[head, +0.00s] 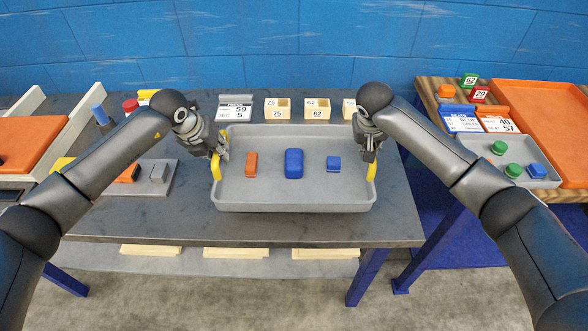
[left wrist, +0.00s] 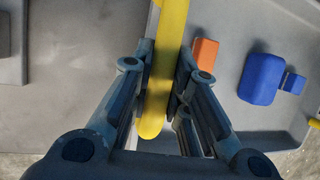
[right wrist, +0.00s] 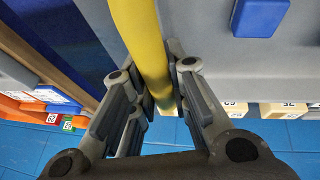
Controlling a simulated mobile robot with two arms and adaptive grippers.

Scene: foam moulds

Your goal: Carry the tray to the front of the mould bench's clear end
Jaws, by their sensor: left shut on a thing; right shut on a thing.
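The grey tray (head: 270,198) is at the front right of the grey bench in the head view. An orange block (head: 251,164), a larger blue block (head: 293,164) and a small blue block (head: 333,163) lie in it. My left gripper (head: 218,158) is shut on the tray's left yellow handle (head: 216,168), which also shows between its fingers in the left wrist view (left wrist: 160,85). My right gripper (head: 371,158) is shut on the right yellow handle (head: 372,172), also seen in the right wrist view (right wrist: 143,45). I cannot tell whether the tray touches the bench top.
Several cream boxes (head: 277,109) and a number sign (head: 234,111) stand behind the tray. A grey mould (head: 151,178) lies to its left. A wooden table (head: 565,194) with a smaller grey tray (head: 524,157) is at the right, past a gap. Bare bench (head: 130,218) shows at front left.

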